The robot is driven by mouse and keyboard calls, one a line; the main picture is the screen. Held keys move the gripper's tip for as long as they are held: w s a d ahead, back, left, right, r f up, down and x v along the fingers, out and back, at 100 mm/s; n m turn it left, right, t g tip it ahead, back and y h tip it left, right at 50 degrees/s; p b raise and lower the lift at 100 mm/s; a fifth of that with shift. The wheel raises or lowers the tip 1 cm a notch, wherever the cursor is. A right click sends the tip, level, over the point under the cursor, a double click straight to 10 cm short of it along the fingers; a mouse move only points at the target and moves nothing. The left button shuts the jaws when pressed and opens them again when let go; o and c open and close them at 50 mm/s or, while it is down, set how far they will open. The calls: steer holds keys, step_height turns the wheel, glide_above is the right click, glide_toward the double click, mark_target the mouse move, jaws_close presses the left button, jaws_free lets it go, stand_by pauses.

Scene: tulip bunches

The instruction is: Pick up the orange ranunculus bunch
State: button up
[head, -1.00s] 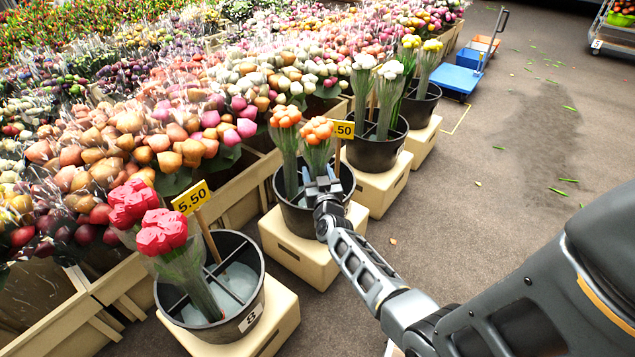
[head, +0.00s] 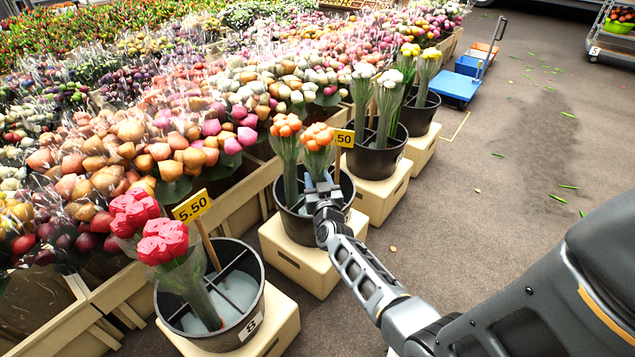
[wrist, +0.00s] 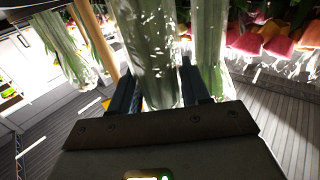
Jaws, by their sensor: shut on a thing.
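Two orange ranunculus bunches stand in the middle black bucket (head: 300,228). My gripper (head: 322,190) reaches over the bucket's front rim and is shut on the stems of the right-hand orange ranunculus bunch (head: 318,137). The left-hand orange bunch (head: 286,126) stands close beside it, free of my gripper. In the wrist view, my gripper's (wrist: 162,92) two dark fingers stand on either side of the wrapped stems of the held bunch (wrist: 156,45). The flower heads are out of the wrist view. Another wrapped bunch (wrist: 210,45) is just right of the fingers. The stem ends are hidden in the bucket.
A price sign (head: 344,138) on a wooden stick stands just right of the held bunch. A bucket with red bunches (head: 240,330) is at front left; a bucket with white bunches (head: 375,160) is behind. Packed flower crates line the left. The floor at right is open.

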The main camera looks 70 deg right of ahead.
mark_target(317, 127)
step_height(317, 127, up, 17)
steer(key=p, duration=1.2)
steer(key=shift+r+p, duration=0.15)
steer(key=shift+p, duration=0.2)
